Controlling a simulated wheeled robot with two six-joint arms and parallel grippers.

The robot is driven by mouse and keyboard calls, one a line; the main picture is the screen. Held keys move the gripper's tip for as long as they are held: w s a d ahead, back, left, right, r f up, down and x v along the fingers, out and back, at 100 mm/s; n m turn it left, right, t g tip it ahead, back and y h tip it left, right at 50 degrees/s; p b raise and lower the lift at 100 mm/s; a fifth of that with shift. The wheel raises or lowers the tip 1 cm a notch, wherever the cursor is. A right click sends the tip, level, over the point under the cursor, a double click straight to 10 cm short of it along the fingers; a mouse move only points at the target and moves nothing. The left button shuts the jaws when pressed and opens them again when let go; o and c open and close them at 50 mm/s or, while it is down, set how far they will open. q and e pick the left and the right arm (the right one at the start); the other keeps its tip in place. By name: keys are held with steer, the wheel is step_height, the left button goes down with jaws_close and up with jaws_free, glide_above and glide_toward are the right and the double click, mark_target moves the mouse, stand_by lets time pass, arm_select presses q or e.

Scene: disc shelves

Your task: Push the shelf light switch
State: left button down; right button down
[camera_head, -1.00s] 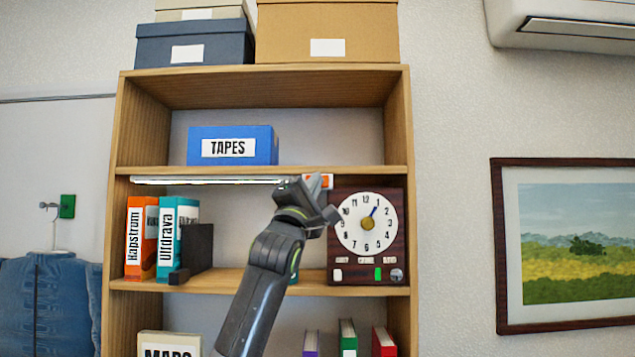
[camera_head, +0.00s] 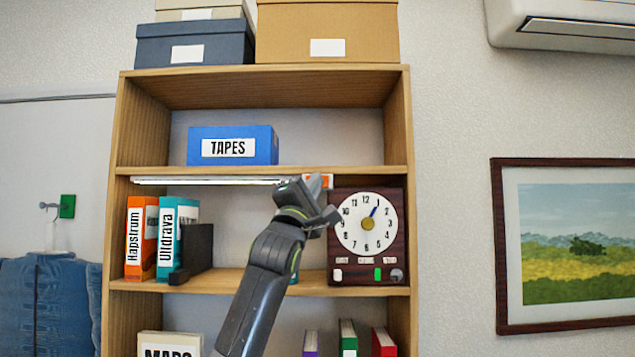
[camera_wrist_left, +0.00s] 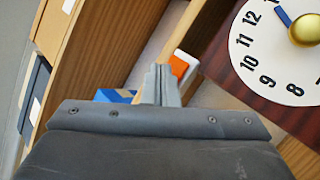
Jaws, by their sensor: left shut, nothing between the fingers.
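The shelf light switch (camera_head: 326,180) is a small orange and white block under the middle shelf board, at the right end of a white light strip (camera_head: 205,180). My left gripper (camera_head: 318,186) is shut and empty, with its tips right in front of the switch and hiding part of it. In the left wrist view the closed fingers (camera_wrist_left: 160,84) point at the orange and white switch (camera_wrist_left: 182,66), which shows just right of the tips. I cannot tell whether they touch. My right gripper is not in view.
A dark wooden clock panel (camera_head: 340,250) stands close to the right of my left gripper. Orange (camera_head: 141,240) and teal (camera_head: 176,235) binders and a dark bookend (camera_head: 198,250) stand to the left. A blue TAPES box (camera_head: 263,145) sits on the board above.

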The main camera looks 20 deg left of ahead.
arm_select(q)
steer(key=shift+w, duration=0.15)
steer(key=shift+w+a, duration=0.1)
steer(key=shift+w, duration=0.1)
steer(key=shift+s+b, duration=0.35)
steer(key=shift+b, duration=0.05)
stand_by(0.3)
